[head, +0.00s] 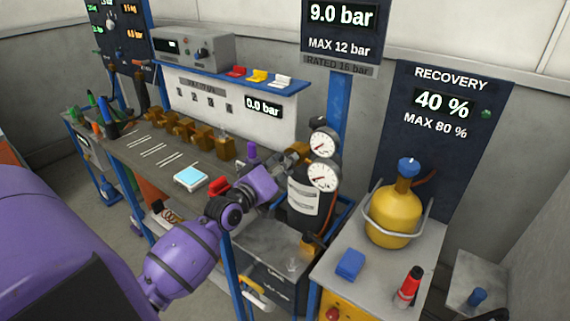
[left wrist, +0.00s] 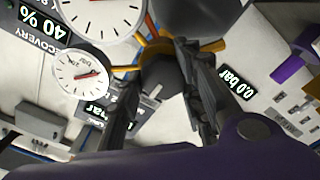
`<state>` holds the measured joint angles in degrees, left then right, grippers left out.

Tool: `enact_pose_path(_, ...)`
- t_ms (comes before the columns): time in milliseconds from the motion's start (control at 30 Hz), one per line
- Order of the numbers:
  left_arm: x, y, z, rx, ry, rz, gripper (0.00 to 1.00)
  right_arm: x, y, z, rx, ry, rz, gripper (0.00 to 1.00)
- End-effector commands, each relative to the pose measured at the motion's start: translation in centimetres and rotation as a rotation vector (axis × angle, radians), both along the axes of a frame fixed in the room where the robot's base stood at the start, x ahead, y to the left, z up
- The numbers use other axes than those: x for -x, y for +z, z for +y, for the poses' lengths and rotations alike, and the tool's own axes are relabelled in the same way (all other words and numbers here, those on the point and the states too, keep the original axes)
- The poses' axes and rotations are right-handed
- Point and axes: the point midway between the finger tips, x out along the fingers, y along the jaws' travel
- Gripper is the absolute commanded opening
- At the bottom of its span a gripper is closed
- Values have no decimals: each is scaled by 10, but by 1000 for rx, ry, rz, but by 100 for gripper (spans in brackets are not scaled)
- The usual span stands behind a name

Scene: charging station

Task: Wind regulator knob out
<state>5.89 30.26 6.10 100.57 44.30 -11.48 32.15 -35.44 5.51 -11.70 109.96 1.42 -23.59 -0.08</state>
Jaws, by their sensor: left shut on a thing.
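My left gripper (head: 284,166) reaches in from the left to the regulator beside the black cylinder (head: 308,210). In the left wrist view its dark fingers (left wrist: 165,98) stand on either side of a dark round knob (left wrist: 163,74), and the gripper is shut on it. In the head view the knob is hidden by the gripper. Two white dial gauges, an upper (head: 322,142) and a lower (head: 322,177), sit just right of the gripper; their needles are too small to read. My right gripper is not in view.
A bench (head: 150,148) with brass fittings (head: 200,134) and a small light-blue-screen device (head: 190,178) runs to the left. A sign (head: 340,30) above reads 9.0 bar, MAX 12 bar. A yellow recovery cylinder (head: 394,215) stands on a cart at right.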

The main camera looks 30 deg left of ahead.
Motion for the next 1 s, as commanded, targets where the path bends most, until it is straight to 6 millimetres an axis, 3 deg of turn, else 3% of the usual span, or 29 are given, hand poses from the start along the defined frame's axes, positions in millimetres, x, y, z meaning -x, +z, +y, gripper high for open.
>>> enact_pose_path(400,0,1,-2,12,-2,-1,8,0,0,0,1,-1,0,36)
enact_pose_path(433,0,1,-2,12,-2,-1,37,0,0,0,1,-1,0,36)
enact_pose_path(533,0,1,-1,11,-1,-2,50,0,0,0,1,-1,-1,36)
enact_pose_path(867,1,1,0,8,0,-2,51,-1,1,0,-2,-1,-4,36)
enact_pose_path(1000,14,0,2,7,1,0,51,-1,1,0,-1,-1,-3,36)
